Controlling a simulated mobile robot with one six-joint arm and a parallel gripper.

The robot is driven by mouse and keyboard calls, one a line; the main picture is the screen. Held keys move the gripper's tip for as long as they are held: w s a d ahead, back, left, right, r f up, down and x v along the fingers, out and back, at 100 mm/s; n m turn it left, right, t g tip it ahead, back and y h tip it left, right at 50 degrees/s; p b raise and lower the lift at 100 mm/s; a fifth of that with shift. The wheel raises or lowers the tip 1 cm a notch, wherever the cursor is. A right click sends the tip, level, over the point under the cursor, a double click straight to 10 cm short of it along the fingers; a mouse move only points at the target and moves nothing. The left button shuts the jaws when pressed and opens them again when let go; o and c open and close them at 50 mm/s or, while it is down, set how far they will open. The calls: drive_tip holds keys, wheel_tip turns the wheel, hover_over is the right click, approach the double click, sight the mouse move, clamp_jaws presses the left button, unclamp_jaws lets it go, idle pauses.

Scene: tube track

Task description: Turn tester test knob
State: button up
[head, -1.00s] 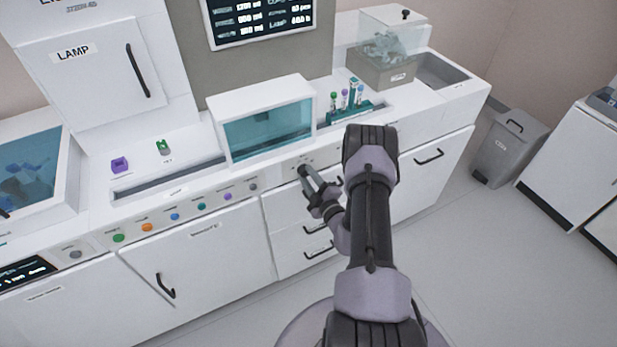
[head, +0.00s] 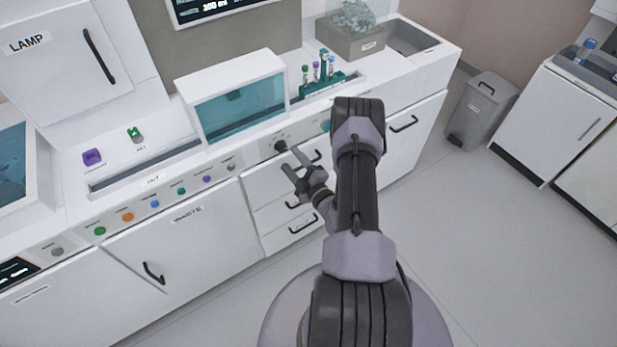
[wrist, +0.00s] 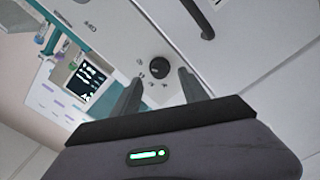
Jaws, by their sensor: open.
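The black test knob (head: 281,146) is a small round dial on the white front panel below the glass-fronted tester box (head: 240,108). In the wrist view the knob (wrist: 157,67) lies ahead of the fingertips, near the middle, with small marks beside it. My gripper (head: 292,160) is open and empty, its fingers pointing at the panel just below and right of the knob. In the wrist view the two fingers of my gripper (wrist: 160,80) stand apart, and the knob shows beyond the gap between them. The fingers do not appear to touch it.
Drawers with black handles (head: 303,224) lie below the knob. A row of coloured buttons (head: 155,204) runs along the panel to the left. A teal tube rack (head: 322,87) stands on the counter at right. A grey bin (head: 483,110) stands on the floor.

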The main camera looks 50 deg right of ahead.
drive_tip(key=p+v, duration=0.2)
drive_tip(key=v, duration=1.1)
drive_tip(key=shift+a, duration=0.15)
drive_tip(key=shift+r, duration=0.1)
